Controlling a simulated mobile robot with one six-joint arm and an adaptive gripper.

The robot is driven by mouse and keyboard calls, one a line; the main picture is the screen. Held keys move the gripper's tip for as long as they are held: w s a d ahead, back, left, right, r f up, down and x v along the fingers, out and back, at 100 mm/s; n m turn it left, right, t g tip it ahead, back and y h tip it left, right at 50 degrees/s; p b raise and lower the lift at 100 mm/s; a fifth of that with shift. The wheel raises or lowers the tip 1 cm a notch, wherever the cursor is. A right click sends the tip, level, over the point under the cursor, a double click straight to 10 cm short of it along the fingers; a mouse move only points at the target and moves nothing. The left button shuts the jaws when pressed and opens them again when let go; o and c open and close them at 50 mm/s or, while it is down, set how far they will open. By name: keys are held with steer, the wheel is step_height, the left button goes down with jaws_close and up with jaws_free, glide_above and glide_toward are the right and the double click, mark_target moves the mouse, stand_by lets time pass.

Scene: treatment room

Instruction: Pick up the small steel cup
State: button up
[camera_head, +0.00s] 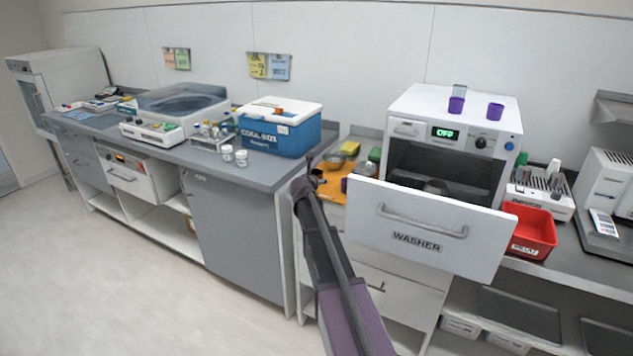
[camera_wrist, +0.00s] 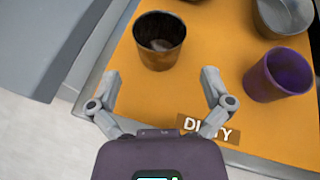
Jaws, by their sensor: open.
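A small dark metallic cup with a stained inside, seemingly the steel cup, stands upright on the orange mat in the wrist view (camera_wrist: 160,42). My gripper (camera_wrist: 160,82) is open and empty. Its two fingers point toward the cup, one on each side of its line, with the cup just beyond the tips and apart from them. In the head view my gripper (camera_head: 308,178) is at the left edge of the orange mat (camera_head: 331,188); I cannot make out this cup there.
A purple cup (camera_wrist: 280,75) and a steel bowl (camera_wrist: 284,14) stand right of the cup. The mat carries a "DIRTY" label (camera_wrist: 208,129). The washer's door (camera_head: 425,235) hangs open right of my arm. A blue cool box (camera_head: 278,132) stands on the left counter.

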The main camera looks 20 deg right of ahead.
stand_by(0.3)
steer(key=shift+b+x, duration=0.95)
steer(key=shift+x, duration=1.65)
steer(key=c, duration=1.1)
